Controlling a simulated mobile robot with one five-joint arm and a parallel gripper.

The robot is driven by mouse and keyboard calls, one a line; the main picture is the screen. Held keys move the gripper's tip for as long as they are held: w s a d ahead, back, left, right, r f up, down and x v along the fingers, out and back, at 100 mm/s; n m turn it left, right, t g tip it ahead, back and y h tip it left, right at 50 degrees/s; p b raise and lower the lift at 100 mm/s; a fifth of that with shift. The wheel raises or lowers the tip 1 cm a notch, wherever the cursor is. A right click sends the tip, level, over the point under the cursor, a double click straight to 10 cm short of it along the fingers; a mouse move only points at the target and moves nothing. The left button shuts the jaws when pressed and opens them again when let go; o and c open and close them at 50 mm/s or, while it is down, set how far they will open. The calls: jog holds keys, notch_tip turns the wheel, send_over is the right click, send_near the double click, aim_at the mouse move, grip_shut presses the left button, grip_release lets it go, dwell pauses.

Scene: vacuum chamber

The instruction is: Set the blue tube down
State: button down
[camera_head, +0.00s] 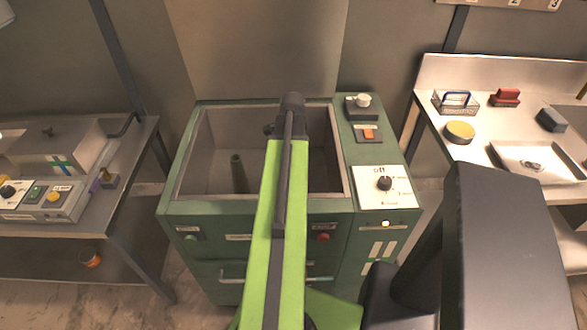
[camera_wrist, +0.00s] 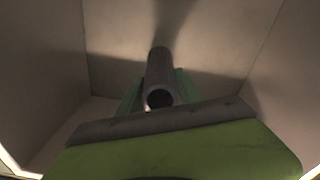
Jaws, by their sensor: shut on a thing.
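In the wrist view a dark, hollow tube (camera_wrist: 160,70) is gripped, its open round end facing the camera. It looks dark grey in this light, so I cannot confirm that it is blue. My gripper (camera_wrist: 157,93) is shut on it, with green finger parts showing on both sides. Pale walls surround it, and a shadow lies beyond it. I cannot tell whether the tube's far end touches a surface. In the head view my green arm reaches over the open chamber (camera_head: 345,185) and hides my gripper and the held tube.
A dark green upright cylinder (camera_head: 238,172) stands inside the chamber, left of my arm. A control panel with a dial (camera_head: 384,183) is on the chamber's right. A left bench has a control box (camera_head: 40,200). A right bench holds a tray (camera_head: 540,162) and a yellow round item (camera_head: 460,132).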

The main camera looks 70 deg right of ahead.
jog(key=shift+f, duration=0.3)
jog(key=c, duration=0.8)
grip_release()
jog(key=shift+r, duration=0.1)
notch_tip(320, 180, up, 12)
jog(key=p, duration=1.2)
jog(key=shift+r, duration=0.15)
